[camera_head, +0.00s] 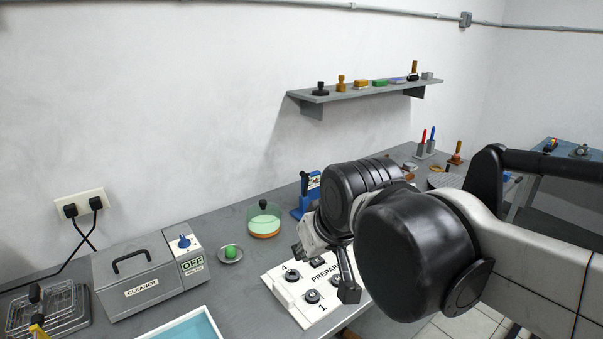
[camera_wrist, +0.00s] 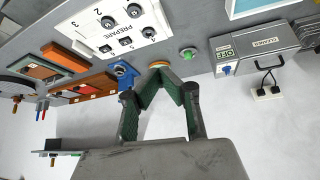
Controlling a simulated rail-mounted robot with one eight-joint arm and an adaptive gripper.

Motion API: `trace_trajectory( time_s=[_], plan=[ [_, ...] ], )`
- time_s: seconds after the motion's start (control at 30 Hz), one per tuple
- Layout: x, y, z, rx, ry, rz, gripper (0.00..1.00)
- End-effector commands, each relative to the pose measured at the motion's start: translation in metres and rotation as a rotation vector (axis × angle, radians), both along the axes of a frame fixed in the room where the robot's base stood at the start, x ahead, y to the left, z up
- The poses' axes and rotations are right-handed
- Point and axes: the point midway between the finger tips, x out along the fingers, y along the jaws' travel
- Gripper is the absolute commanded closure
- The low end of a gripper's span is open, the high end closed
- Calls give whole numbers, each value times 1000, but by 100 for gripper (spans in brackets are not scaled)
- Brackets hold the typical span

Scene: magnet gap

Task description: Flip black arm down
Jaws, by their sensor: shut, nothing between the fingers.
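The blue device (camera_head: 307,196) stands on the bench at the wall side, just left of my arm in the head view. A short dark upright piece (camera_head: 304,183) on its left side looks like the black arm, but it is too small to be sure. The blue device also shows in the wrist view (camera_wrist: 124,75), where the picture is upside down. My gripper (camera_wrist: 159,68) is shut and empty, its fingertips meeting in the wrist view near the device and apart from it. In the head view my arm partly hides the gripper and the bench behind it.
A white PREPARE panel (camera_head: 300,285) with black knobs lies below my gripper. A glass-lidded dish (camera_head: 264,220), a green button (camera_head: 231,252) and a grey CLEANER box (camera_head: 140,277) stand to the left. A wall shelf (camera_head: 365,90) holds several small items above.

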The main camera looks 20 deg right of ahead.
Motion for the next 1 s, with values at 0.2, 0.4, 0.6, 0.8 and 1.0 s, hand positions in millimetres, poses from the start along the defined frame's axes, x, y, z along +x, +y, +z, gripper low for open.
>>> trace_trajectory(
  time_s=[0.2, 0.4, 0.6, 0.8, 1.0],
  plan=[
    [52, -9, 38, -7, 24, 8, 100],
    [99, -19, 64, -11, 46, 18, 100],
    [148, -30, 85, -15, 68, 28, 100],
    [198, -44, 98, -19, 88, 39, 100],
    [248, -60, 105, -20, 108, 50, 100]
  ],
)
